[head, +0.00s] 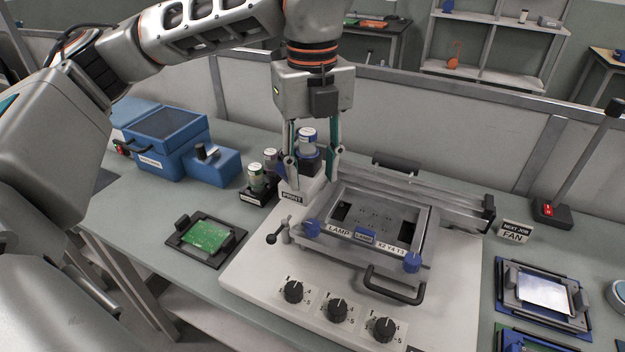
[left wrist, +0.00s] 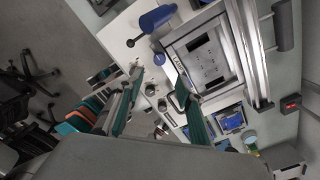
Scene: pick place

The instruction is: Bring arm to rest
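My left gripper (head: 311,176) hangs pointing down over the back left of the printing station. Its two fingers are spread apart. In the head view a jar with a white and blue top (head: 308,139) and a blue holder shows between the fingers. In the left wrist view the gripper (left wrist: 155,85) has a clear gap between its fingers, with nothing held. A blue part (left wrist: 158,17) stands beyond the fingertips there. I cannot tell whether either finger touches anything. My right gripper is in neither view.
The printing station has a framed bed (head: 432,222), a front handle (head: 395,287) and several black knobs (head: 337,309). A green circuit board (head: 206,235) lies on a black holder at left. Small jars (head: 257,177) and a blue box (head: 165,140) stand behind it.

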